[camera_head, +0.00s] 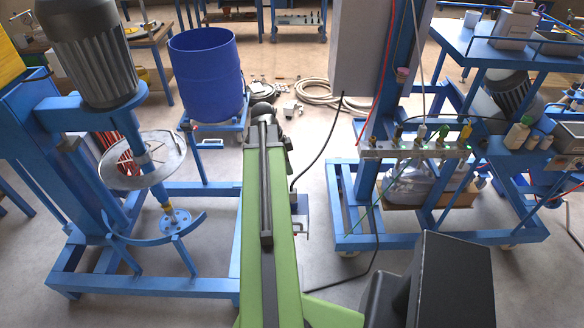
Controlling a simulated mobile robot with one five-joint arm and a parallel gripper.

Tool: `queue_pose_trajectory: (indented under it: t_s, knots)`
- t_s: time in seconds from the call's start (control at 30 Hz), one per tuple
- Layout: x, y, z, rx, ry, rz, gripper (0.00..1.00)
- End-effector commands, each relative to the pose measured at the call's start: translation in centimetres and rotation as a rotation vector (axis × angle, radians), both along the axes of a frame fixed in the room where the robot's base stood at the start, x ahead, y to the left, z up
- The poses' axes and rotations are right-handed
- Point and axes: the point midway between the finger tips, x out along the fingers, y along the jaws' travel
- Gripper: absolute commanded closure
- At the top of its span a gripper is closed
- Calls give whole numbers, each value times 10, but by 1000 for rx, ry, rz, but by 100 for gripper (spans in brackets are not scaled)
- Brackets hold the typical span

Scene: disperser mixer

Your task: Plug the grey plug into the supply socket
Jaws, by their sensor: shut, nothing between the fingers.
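My green arm (267,220) runs up the middle of the picture to a dark joint (263,114). I cannot make out my gripper; it seems hidden behind or below the arm. I cannot pick out the grey plug with certainty. A black cable (321,150) hangs from the grey cabinet (361,45) and curves down to a small box (302,214) just right of my arm, where its end is partly hidden. I cannot tell which fitting is the supply socket. Small pale grey pieces (292,109) lie beyond the arm's far joint, too small to identify.
A blue mixer frame with a motor (88,50) and metal dish (143,160) stands left. Beyond it is a blue drum (207,75). A blue wheeled frame with a rail of coloured fittings (414,149) stands right. A coiled hose (330,92) lies behind. Some floor (320,262) is open.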

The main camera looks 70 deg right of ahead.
Motion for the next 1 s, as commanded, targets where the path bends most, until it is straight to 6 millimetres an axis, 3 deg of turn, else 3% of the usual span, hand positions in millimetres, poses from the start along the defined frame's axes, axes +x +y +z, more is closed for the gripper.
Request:
queue_pose_trajectory:
  t_s: [0.03,0.4,0.53,1.0]
  knots:
    - [3,2,25,0,0,1,100]
    - [24,14,101,1,0,2,100]
    - [28,16,109,1,1,1,100]
    - [28,16,107,0,0,0,100]
